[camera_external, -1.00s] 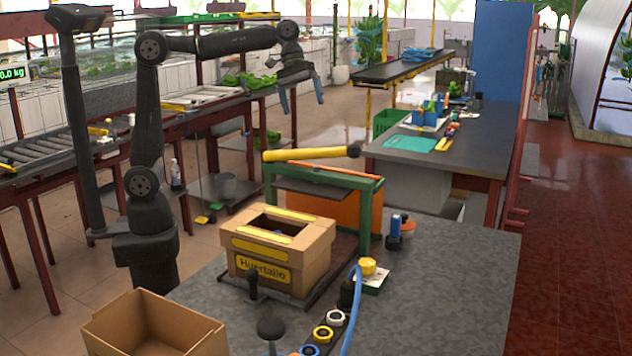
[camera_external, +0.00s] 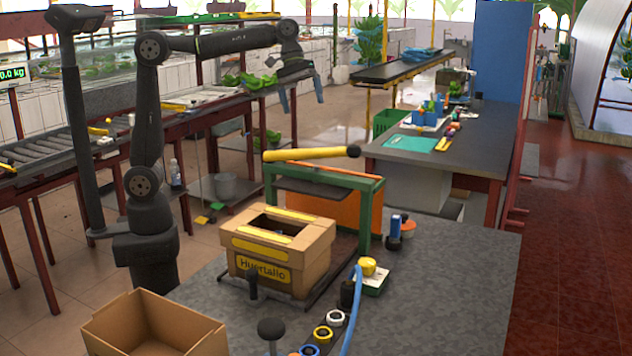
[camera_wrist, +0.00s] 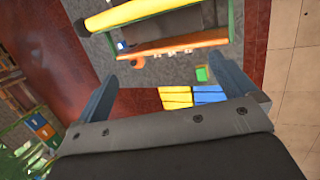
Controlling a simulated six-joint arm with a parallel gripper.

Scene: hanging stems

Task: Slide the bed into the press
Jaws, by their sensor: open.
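The press (camera_external: 372,205) is a green frame with a dark plate and a long yellow lever (camera_external: 305,154) with a black end on top. The bed (camera_external: 322,284) is a dark sliding plate in front of the press; a cardboard box (camera_external: 290,268) labelled Huertallo, with yellow strips on top, sits on it and covers most of it. A black knob post (camera_external: 252,284) stands at its near side. My gripper (camera_external: 301,98) is open and empty, raised to the left of and above the press. In the wrist view, my gripper (camera_wrist: 165,85) has its fingers wide apart, with the yellow lever (camera_wrist: 118,14) beyond them.
An open cardboard box (camera_external: 150,325) stands at the lower left. A blue-handled tool (camera_external: 395,230), a yellow-topped item (camera_external: 367,267), a blue hose and several rings lie right of the bed. The grey table (camera_external: 450,290) is clear at the right.

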